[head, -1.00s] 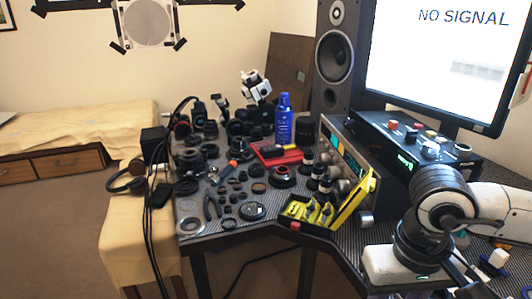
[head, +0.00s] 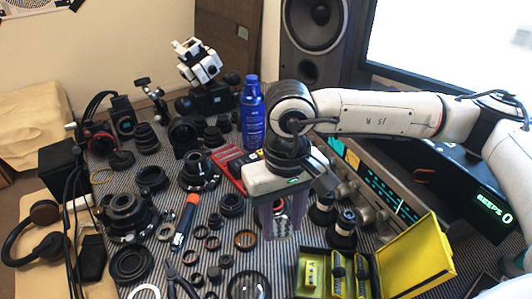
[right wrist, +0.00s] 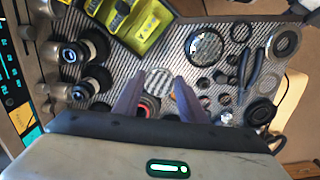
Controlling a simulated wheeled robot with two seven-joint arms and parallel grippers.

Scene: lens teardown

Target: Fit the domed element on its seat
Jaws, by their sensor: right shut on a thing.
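My right gripper (head: 275,222) points down over the striped mat, left of the yellow case. Its two fingers are close together and shut on a clear round glass piece, which I take for the domed element (right wrist: 158,80). The glass shows at the fingertips in the right wrist view, with the mat's stripes visible through it. A dark part with a red ring (right wrist: 149,105) lies partly hidden between the fingers, nearer the palm in that view. I cannot tell whether it is the seat, or how far the glass is above the mat. My left gripper is not in view.
An open yellow case (head: 412,262) stands right of the gripper. A blue bottle (head: 252,115) and a red tray (head: 228,168) stand behind. Several dark lens barrels and rings crowd the left, with an orange-handled screwdriver (head: 186,220) and a large glass disc (head: 248,286).

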